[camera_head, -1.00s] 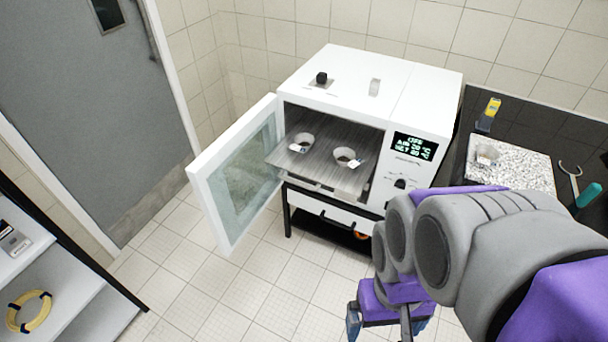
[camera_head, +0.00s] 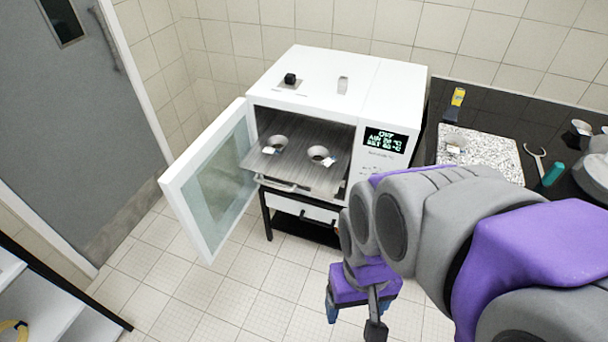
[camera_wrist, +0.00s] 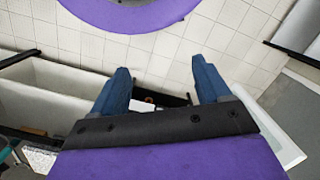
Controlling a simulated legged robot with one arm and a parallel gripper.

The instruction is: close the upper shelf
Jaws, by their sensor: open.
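The white oven (camera_head: 335,88) stands with its glass door (camera_head: 212,178) swung open to the left. Its upper shelf (camera_head: 292,176), a grey metal sheet with a handle at the front edge, is slid partly out of the chamber. Two small bowls, a left bowl (camera_head: 276,144) and a right bowl (camera_head: 320,155), sit on the shelf with white tags. My gripper shows in the wrist view (camera_wrist: 162,88) with its two blue fingers apart and nothing between them. In the head view my gripper hangs low, in front of the oven and to its right, apart from the shelf.
A black bench (camera_head: 480,110) on the right holds a speckled slab (camera_head: 490,150), a yellow tool (camera_head: 455,103) and a teal item (camera_head: 552,174). A white shelf unit (camera_head: 60,308) stands at lower left. Tiled floor lies clear before the oven.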

